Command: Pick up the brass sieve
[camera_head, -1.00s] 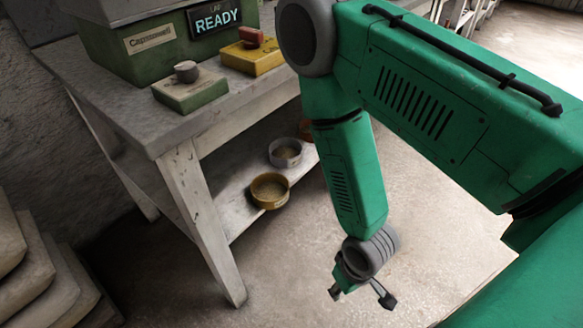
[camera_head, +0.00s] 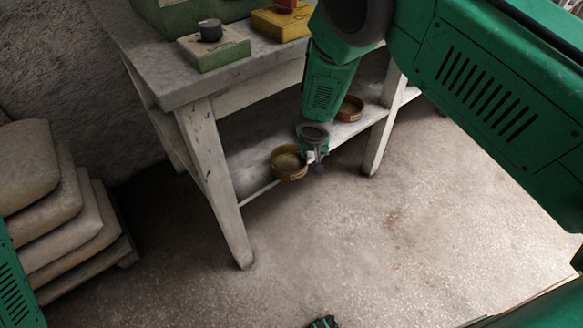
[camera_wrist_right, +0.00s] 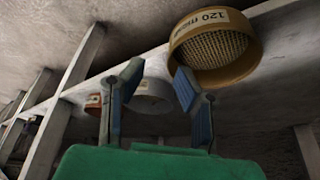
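The brass sieve (camera_head: 289,163) is a round, yellow-brown ring with a mesh, on the low shelf near its front edge. In the right wrist view the sieve (camera_wrist_right: 213,48) carries a "120" label and sits at the upper right. My right gripper (camera_head: 317,161) is just right of it in the head view. In the wrist view the right gripper (camera_wrist_right: 157,73) has its fingers spread with nothing held. One fingertip overlaps the sieve's rim there; contact cannot be told. A small green and black part at the bottom edge may be my left gripper (camera_head: 323,322); its fingers are not clear.
A grey-white sieve (camera_wrist_right: 153,95) and a reddish sieve (camera_head: 350,108) stand farther along the shelf. The tabletop (camera_head: 150,62) overhangs the shelf, and a table leg (camera_head: 217,185) stands to the left. Stacked sacks (camera_head: 60,205) are at left. The floor in front is clear.

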